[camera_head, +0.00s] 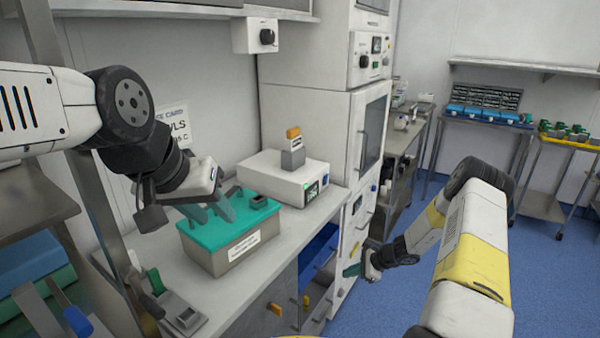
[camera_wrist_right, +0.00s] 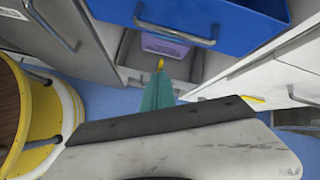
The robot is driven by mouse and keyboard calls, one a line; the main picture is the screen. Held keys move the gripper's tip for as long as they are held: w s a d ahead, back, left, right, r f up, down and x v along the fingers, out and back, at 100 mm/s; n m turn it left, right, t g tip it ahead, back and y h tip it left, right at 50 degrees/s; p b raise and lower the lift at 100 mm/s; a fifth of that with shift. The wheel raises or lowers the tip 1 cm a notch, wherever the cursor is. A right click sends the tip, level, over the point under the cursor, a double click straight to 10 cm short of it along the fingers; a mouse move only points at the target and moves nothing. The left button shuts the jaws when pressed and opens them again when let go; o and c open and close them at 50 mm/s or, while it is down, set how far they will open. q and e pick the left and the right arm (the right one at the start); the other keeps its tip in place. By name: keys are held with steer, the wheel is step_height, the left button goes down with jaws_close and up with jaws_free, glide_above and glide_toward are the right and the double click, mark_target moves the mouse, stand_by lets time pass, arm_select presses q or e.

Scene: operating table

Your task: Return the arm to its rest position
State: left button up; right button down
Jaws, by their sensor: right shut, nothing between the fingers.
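My right gripper (camera_head: 351,271) is at the end of the white and yellow right arm, low beside the cabinet fronts. Its teal fingers also show in the right wrist view (camera_wrist_right: 157,83), closed together with nothing between them. A small yellow thing shows just beyond their tips; I cannot tell whether they touch. My left gripper (camera_head: 212,207) hangs over the teal lid of a box (camera_head: 212,262) on the counter. Its teal fingers look spread apart, with nothing seen between them. Whether they touch the lid is hard to tell.
A blue drawer (camera_wrist_right: 225,22) stands open close to the right gripper, above a compartment with a purple item (camera_wrist_right: 168,46). A white device (camera_head: 285,181) sits on the counter (camera_head: 283,235).

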steer(key=s+a+r+n+h, duration=0.15)
steer(key=r+n, duration=0.25)
steer(key=r, duration=0.7)
steer(key=s+a+r+n+g, duration=0.1)
steer(key=s+a+r+n, duration=0.15)
steer(key=r, duration=0.85)
steer(key=s+a+r+n, duration=0.1)
steer(key=s+r+n, duration=0.3)
steer(key=r, duration=0.7)
steer(key=s+a+r+n+h, duration=0.15)
steer(key=s+r+n, duration=0.35)
steer(key=s+r, duration=0.6)
steer(key=s+d+r+n+t+h, duration=0.1)
steer(key=s+r+n, duration=0.1)
steer(key=s, duration=0.5)
steer(key=s+d+r+n+t+h, duration=0.1)
steer(key=s+r+n, duration=0.1)
steer(key=s, duration=0.4)
steer(key=shift+s+d+r+t, duration=0.15)
steer(key=shift+s+r+t, duration=0.15)
steer(key=shift+s+t, duration=0.1)
